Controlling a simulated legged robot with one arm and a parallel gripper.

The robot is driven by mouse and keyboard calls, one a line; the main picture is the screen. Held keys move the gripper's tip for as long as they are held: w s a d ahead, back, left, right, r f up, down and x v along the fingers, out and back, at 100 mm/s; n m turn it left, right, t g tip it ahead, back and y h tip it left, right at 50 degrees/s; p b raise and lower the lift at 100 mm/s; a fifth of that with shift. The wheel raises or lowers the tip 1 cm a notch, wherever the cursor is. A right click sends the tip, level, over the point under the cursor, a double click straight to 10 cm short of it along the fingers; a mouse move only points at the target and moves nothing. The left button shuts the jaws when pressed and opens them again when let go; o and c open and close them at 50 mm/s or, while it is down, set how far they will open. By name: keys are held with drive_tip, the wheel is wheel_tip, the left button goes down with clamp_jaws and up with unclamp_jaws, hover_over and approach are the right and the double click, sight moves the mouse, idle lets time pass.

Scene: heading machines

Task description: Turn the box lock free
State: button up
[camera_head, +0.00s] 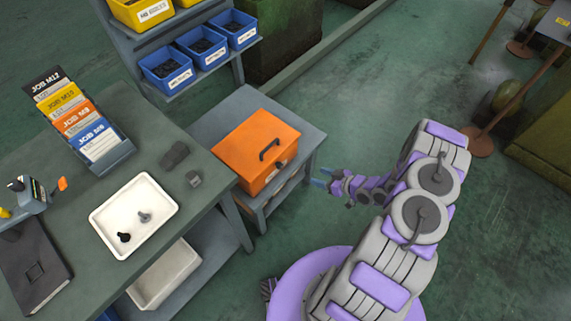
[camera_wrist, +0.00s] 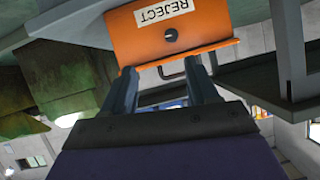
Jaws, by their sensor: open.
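The orange box (camera_head: 240,146) sits shut on a small grey table, with a dark handle (camera_head: 270,149) on its lid. In the wrist view the orange box (camera_wrist: 130,42) appears upside down, with a white REJECT label (camera_wrist: 161,12) and a dark round lock (camera_wrist: 171,36) on its front face. My gripper (camera_head: 322,178) is to the right of the box, apart from it and facing the front. In the wrist view my gripper (camera_wrist: 163,68) has its two fingers spread with nothing between them. The lock lies ahead of the fingertips. Its turn position is too small to tell.
The small grey table (camera_head: 308,133) stands beside a workbench (camera_head: 185,235) with a white tray (camera_head: 103,219) of small parts and a job card rack (camera_head: 112,158). Blue bins (camera_head: 167,80) are on a rack behind.

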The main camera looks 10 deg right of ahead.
drive_tip(key=a, duration=0.1)
drive_tip(key=y+b, duration=0.1)
drive_tip(key=b, duration=0.3)
approach(279, 165)
drive_tip(key=f+x, duration=0.1)
drive_tip(key=x, duration=0.7)
drive_tip(key=shift+w+d+f+t, duration=0.15)
drive_tip(key=shift+d+f+t, duration=0.05)
drive_tip(key=shift+f+t, duration=0.15)
drive_tip(key=c, duration=1)
drive_tip(key=shift+c, duration=0.2)
